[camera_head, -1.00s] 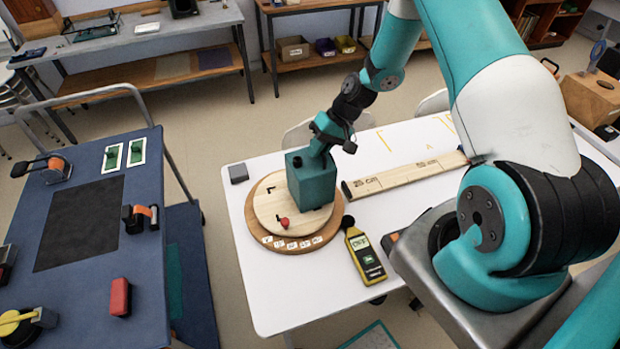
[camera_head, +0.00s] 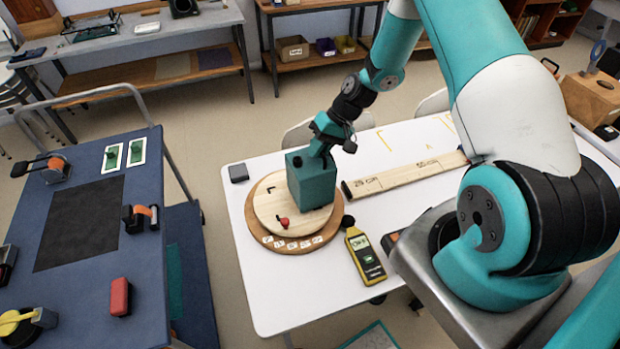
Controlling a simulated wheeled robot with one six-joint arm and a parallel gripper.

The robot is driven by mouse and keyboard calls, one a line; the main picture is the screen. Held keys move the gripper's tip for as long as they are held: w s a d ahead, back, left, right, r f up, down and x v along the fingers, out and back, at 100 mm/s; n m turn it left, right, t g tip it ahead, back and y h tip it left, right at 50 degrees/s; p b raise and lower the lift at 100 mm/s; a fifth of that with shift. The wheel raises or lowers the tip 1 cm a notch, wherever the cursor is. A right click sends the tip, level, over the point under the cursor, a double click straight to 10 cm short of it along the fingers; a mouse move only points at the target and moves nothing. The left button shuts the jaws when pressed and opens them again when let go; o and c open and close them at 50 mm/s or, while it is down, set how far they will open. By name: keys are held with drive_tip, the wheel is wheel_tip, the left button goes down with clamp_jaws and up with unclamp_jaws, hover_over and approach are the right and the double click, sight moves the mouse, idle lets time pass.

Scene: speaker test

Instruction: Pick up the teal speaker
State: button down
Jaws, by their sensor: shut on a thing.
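The teal speaker (camera_head: 312,185) is a dark teal box standing upright over the round wooden turntable (camera_head: 258,228) on the white table. A dark round spot shows on its top. My gripper (camera_head: 319,150) reaches down to the top right of the speaker and is shut on it. The fingertips are largely hidden by the gripper's own body. I cannot tell whether the speaker's underside touches the turntable.
A yellow sound meter (camera_head: 365,256) lies in front right of the turntable. A long wooden ruler board (camera_head: 410,174) lies to the right. A small grey block (camera_head: 238,173) sits behind left. A blue cart (camera_head: 165,277) with tools stands at the left. The table's front is clear.

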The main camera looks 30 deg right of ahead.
drive_tip(key=shift+r, duration=0.15)
idle(0.3)
wheel_tip(320, 180, up, 18)
drive_tip(key=b, duration=0.4)
drive_tip(key=m, duration=0.1)
hover_over(296, 157)
drive_tip(key=shift+t, duration=0.3)
drive_tip(key=f, duration=1)
drive_tip(key=shift+s+d+f, duration=0.1)
drive_tip(key=shift+d+f, duration=0.05)
drive_tip(key=shift+d, duration=0.2)
drive_tip(key=shift+f+b, duration=2.55)
drive_tip(key=shift+f, duration=1.1)
drive_tip(key=shift+a, duration=0.3)
drive_tip(key=shift+f, duration=0.1)
